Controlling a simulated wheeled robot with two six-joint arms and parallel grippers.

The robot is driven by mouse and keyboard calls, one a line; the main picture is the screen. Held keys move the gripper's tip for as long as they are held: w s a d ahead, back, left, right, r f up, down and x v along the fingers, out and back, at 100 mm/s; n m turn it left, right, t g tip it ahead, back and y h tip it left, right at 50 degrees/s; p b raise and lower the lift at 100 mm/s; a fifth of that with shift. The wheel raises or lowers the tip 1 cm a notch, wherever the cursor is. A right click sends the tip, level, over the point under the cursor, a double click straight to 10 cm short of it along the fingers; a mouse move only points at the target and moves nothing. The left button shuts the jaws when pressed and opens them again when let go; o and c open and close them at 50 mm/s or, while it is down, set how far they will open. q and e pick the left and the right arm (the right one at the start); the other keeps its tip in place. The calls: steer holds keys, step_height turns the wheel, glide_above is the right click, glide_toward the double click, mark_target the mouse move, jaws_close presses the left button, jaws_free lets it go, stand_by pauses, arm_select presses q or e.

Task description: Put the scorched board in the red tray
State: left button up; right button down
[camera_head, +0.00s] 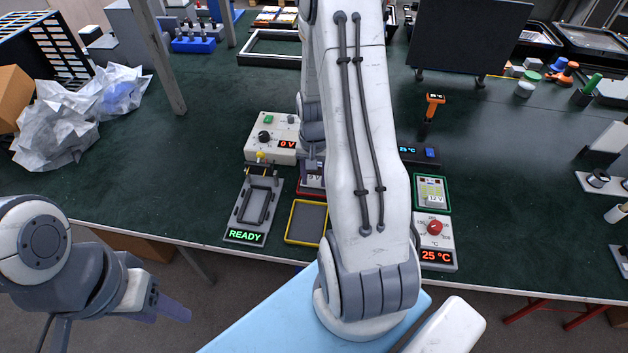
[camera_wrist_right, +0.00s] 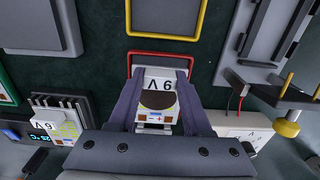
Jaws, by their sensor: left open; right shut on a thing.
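My left gripper (camera_head: 125,318) is open and empty, off the table's front edge.
A yellow tray (camera_head: 307,222) lies empty in front of the red one. A READY fixture (camera_head: 255,210) stands to the left, a 0 V supply (camera_head: 272,137) behind it. A green tray (camera_head: 432,192) holds a 12 V board, near the 25 °C unit (camera_head: 434,243).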

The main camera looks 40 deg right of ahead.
steer(key=shift+f, duration=0.95)
steer(key=shift+f, duration=0.15)
steer(key=shift+c, duration=1.7)
jaws_free()
step_height(320, 180, up, 12)
steer(key=shift+r, duration=0.2)
